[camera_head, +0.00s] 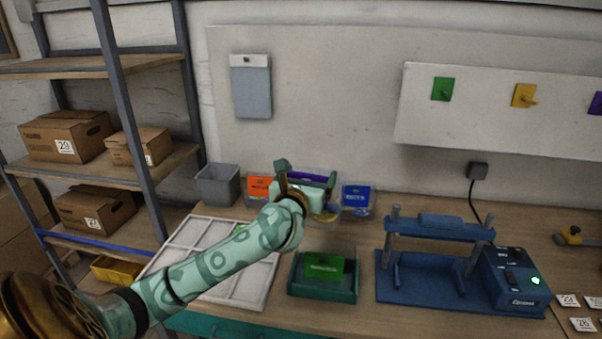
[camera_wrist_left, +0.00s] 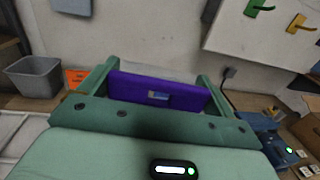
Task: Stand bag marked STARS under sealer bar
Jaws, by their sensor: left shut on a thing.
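My left gripper (camera_head: 308,181) is shut on a purple bag (camera_wrist_left: 155,90), held above the back of the bench. The bag spans the space between the two green fingers in the left wrist view; its small label is too small to read. In the head view only a purple strip of the bag (camera_head: 307,175) shows behind the gripper. The blue sealer (camera_head: 425,287) stands on the bench to the right, its bar (camera_head: 440,227) raised over the base between two posts. The space under the bar looks empty. My right gripper is out of view.
A green tray (camera_head: 323,292) holds a green packet in front of the gripper. Orange (camera_head: 259,187) and blue (camera_head: 357,196) packets stand by the wall, with a grey bin (camera_head: 218,184) at left. A white divided tray (camera_head: 205,232) lies partly behind my arm. White cards lie far right.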

